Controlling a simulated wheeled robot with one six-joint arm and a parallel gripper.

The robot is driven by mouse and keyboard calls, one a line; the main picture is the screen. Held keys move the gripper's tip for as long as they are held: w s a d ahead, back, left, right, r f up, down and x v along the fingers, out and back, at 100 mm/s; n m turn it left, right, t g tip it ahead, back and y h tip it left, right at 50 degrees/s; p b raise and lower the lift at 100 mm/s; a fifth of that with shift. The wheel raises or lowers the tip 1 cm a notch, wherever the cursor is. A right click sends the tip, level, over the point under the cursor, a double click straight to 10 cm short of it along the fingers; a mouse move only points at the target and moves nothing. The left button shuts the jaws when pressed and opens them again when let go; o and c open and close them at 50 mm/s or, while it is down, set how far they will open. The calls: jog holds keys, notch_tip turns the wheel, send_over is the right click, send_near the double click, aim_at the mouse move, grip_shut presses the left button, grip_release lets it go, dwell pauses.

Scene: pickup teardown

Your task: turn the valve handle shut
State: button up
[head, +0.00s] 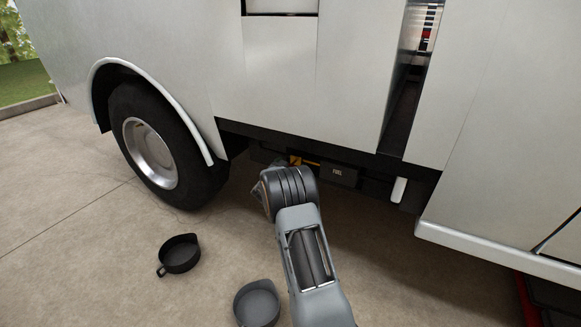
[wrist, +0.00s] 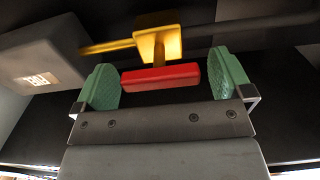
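The valve has a red bar handle (wrist: 160,77) on a yellow body (wrist: 172,44), with a yellow pipe (wrist: 108,47) running left in the wrist view. My gripper (wrist: 166,72) is open, with its green pads on either side of the red handle. The handle's left end appears very close to the left pad; whether they touch I cannot tell. A small gap shows at the right pad. In the head view, only a bit of yellow valve (head: 296,160) shows under the truck; my arm hides the handle and the gripper's fingers.
A dark box labelled FUEL (head: 338,175) is beside the valve, and it also shows in the wrist view (wrist: 35,62). The truck's side panel (head: 290,100) is above, with a wheel (head: 152,150) to the left. Two dark pans (head: 180,254) (head: 257,304) lie on the concrete.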

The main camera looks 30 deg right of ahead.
jog(key=c, duration=0.9)
jog(key=shift+m, duration=0.4)
jog(key=m, duration=0.4)
jog(key=shift+s, duration=0.1)
jog(key=m, duration=0.4)
jog(key=shift+f, duration=0.1)
jog(key=m, duration=0.4)
jog(key=shift+s+d+m, duration=0.1)
jog(key=shift+m, duration=0.3)
jog(key=shift+f+m, duration=0.1)
jog(key=shift+m, duration=2.2)
